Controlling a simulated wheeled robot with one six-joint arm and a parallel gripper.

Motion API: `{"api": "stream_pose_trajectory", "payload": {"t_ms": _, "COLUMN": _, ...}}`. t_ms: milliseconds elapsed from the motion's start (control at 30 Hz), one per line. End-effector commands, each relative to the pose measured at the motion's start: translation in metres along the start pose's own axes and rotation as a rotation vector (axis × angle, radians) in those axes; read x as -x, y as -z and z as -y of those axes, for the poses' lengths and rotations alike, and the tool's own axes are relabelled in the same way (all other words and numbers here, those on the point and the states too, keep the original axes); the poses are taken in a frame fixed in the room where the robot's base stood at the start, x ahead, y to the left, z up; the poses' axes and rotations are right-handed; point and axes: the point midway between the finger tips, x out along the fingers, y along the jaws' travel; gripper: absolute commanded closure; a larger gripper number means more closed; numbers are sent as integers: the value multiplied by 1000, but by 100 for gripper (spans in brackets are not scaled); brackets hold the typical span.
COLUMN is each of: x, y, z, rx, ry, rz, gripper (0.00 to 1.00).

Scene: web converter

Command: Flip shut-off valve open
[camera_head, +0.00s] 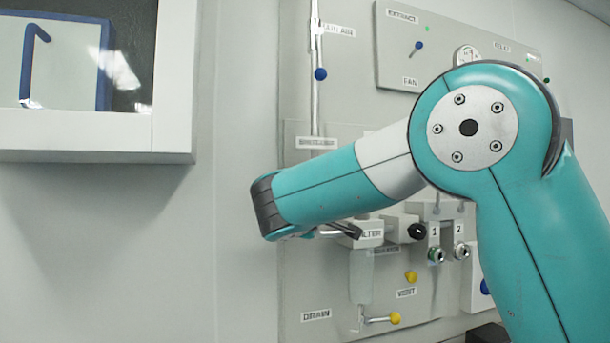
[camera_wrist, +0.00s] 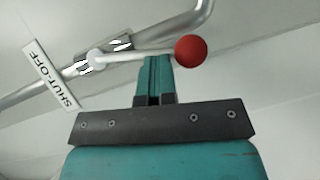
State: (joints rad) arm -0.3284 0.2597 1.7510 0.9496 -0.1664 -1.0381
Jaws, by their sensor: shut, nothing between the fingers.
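In the wrist view, the shut-off valve sits on a silver pipe (camera_wrist: 180,28) beside a white SHUT-OFF label (camera_wrist: 52,75). Its thin lever (camera_wrist: 135,52) runs nearly level across the picture to a red ball knob (camera_wrist: 191,51), at an angle to the slanting pipe. My gripper (camera_wrist: 158,62) is shut and empty. Its teal fingertips are just below the lever in the picture, left of the red knob; I cannot tell whether they touch it. In the head view, my arm covers part of the panel and I cannot make out the shut-off valve.
In the head view, a filter unit (camera_head: 368,234), a black knob (camera_head: 417,231) and ports 1 and 2 (camera_head: 436,254) stick out of the panel. A yellow drain knob (camera_head: 395,318) is below, a blue-knobbed main air lever (camera_head: 320,73) above. A framed window (camera_head: 175,80) juts out left.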

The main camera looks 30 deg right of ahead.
Motion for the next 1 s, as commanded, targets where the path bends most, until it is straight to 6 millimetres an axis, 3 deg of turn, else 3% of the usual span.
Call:
{"api": "stream_pose_trajectory", "payload": {"t_ms": 400, "x": -6, "y": -9, "z": 5, "rx": 171, "ry": -90, "rz": -5, "gripper": 100}}
{"api": "stream_pose_trajectory", "payload": {"t_ms": 1000, "x": -6, "y": -10, "z": 4, "rx": 195, "ry": -103, "rz": -5, "gripper": 100}}
